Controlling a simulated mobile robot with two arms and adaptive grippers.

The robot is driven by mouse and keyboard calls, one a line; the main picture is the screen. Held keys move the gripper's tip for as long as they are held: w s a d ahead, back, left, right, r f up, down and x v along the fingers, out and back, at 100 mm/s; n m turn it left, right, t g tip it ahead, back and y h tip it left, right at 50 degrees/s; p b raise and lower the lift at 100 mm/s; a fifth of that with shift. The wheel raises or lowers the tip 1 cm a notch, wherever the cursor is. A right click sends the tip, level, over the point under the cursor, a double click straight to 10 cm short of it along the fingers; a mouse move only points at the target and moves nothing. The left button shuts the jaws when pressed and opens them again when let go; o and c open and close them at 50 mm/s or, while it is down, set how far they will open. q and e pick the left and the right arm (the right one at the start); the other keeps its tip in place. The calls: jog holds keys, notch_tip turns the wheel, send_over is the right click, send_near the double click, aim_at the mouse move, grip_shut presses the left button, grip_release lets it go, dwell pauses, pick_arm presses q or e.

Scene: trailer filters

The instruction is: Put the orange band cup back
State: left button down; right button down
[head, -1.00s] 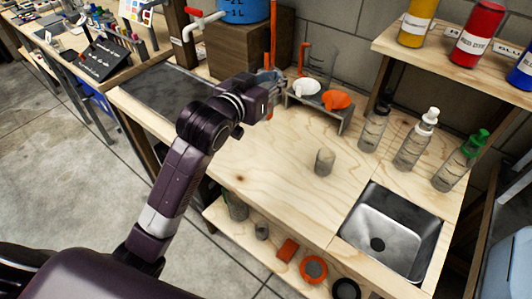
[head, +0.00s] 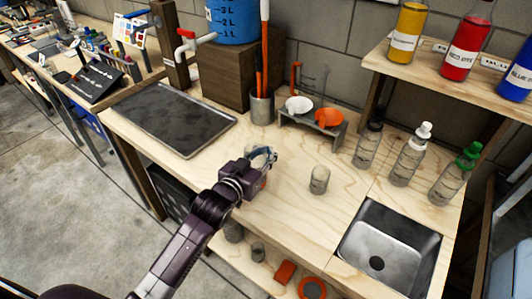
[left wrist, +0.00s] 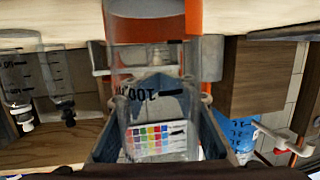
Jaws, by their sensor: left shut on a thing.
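My left gripper (head: 264,158) is over the wooden counter, in front of the funnel rack, shut on the orange band cup. In the left wrist view the clear cup (left wrist: 150,85) is between the two fingers of my left gripper (left wrist: 161,118). It has dark volume marks and an orange band. In the head view the cup is mostly hidden by the gripper; a small patch of orange (head: 262,183) shows below the fingers. I cannot tell whether the cup touches the counter. My right gripper is not in view.
A clear cup (head: 319,180) stands to the right. Behind are a rack (head: 312,130) with a white and an orange funnel, and a grey holder (head: 262,108) with orange rods. Bottles (head: 408,158) and a sink (head: 390,245) are right; a dark tray (head: 174,116) is left.

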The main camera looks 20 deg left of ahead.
pick_arm(q)
jog(key=shift+f, duration=0.2)
jog(key=c, duration=1.5)
grip_release()
jog(key=shift+r, duration=0.1)
jog(key=v, duration=1.2)
jog(key=shift+r, duration=0.1)
jog(key=shift+s, duration=0.1)
